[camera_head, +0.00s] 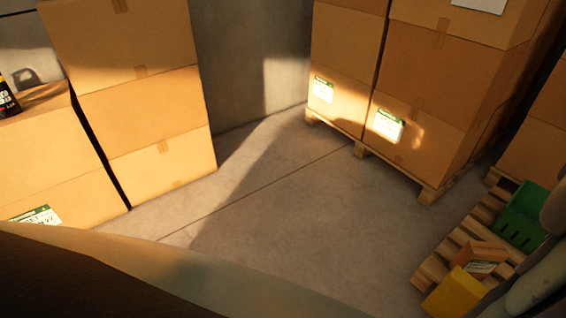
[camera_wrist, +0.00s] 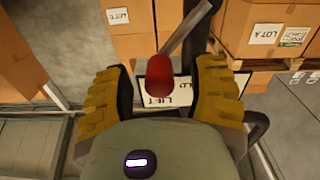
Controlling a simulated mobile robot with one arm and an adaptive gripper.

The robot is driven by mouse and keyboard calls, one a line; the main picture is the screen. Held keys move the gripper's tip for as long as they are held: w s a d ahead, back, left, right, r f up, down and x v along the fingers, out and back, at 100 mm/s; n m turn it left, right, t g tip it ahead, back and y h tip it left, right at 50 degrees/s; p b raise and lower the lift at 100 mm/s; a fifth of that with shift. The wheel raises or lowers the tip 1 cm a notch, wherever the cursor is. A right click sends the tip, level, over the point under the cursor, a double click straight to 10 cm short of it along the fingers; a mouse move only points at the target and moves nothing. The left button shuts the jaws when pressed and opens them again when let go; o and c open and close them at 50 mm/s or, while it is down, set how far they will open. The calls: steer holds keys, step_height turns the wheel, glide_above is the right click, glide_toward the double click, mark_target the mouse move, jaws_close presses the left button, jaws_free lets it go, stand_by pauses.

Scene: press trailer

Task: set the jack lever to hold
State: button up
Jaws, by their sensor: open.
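In the wrist view, the jack lever shows as a grey shaft (camera_wrist: 187,32) running up and to the right from a red knob (camera_wrist: 158,76). My gripper (camera_wrist: 165,68) is open, with one yellow ribbed finger on each side of the knob. The knob appears between the fingers; I see a gap on both sides and no contact. Behind it is a white label plate (camera_wrist: 180,99) with upside-down lettering that reads LIFT; the rest of its lettering is partly covered. The lever and my gripper do not clearly show in the head view.
Stacked cartons (camera_head: 130,95) stand at the left, and palletised cartons (camera_head: 400,110) at the back right. A low pallet (camera_head: 440,255) at lower right bears a green crate (camera_head: 522,215), a small carton (camera_head: 482,257) and a yellow box (camera_head: 454,293). The concrete floor (camera_head: 290,200) between is clear.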

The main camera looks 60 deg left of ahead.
steer(key=shift+w, duration=0.3)
steer(key=shift+o, duration=0.3)
steer(key=shift+s+f, duration=0.1)
jaws_close()
